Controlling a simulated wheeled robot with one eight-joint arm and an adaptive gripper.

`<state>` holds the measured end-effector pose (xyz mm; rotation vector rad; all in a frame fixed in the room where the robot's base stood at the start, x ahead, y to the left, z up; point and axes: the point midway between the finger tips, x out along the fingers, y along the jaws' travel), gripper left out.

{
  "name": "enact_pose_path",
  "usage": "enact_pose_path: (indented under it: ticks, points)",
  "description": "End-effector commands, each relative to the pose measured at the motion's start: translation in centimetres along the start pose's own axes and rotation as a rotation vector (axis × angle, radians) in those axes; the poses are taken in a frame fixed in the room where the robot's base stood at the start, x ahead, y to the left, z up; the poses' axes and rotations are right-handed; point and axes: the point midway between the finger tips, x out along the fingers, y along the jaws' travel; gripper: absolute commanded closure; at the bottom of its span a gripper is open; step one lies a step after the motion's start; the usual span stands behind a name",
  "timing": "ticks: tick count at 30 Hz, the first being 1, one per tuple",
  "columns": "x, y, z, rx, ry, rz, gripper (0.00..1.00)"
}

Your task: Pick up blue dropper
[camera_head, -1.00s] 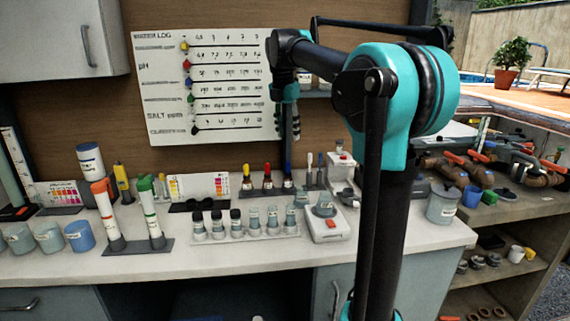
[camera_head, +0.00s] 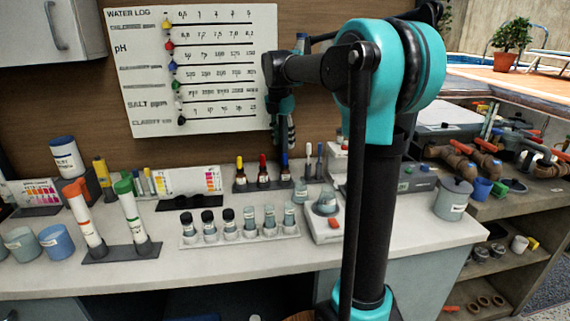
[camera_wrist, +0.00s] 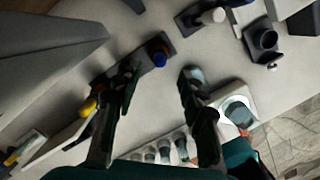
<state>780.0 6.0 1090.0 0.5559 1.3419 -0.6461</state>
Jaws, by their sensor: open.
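The blue dropper (camera_head: 284,164) stands upright at the right end of a dark rack on the counter, beside the red dropper (camera_head: 263,173) and the yellow dropper (camera_head: 240,174). In the wrist view the blue dropper's cap (camera_wrist: 160,56) shows from above, just beyond the gap between my fingertips. My gripper (camera_head: 291,146) points down above and slightly right of the blue dropper in the head view. In the wrist view my gripper (camera_wrist: 160,78) is open and empty, its fingers apart. The left finger hides part of the rack, and the red dropper does not show there.
A rack of several vials (camera_head: 240,232) and a grey-white device with a red button (camera_head: 325,222) stand in front of the droppers. Dark and pale sticks (camera_head: 313,165) stand to the right. The log board (camera_head: 200,70) hangs behind. The front counter strip is clear.

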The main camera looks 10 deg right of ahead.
Motion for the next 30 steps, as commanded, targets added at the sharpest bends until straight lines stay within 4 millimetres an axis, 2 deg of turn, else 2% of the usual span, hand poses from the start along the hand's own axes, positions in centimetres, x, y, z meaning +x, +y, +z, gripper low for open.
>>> enact_pose_path:
  ticks: [3, 11, 19, 28, 30]
  points:
    - [1.5, 0.0, 0.0, 0.001, 0.0, 0.0, 0.59]
    - [3.3, 0.0, 0.0, 0.0, 0.0, 0.0, 0.59]
    - [6.8, 0.1, 0.0, 0.0, 0.0, 0.0, 0.59]
    - [7.4, 0.1, 0.0, 0.0, 0.0, 0.0, 0.59]
    - [7.4, 0.1, 0.0, 0.0, 0.0, 0.0, 0.65]
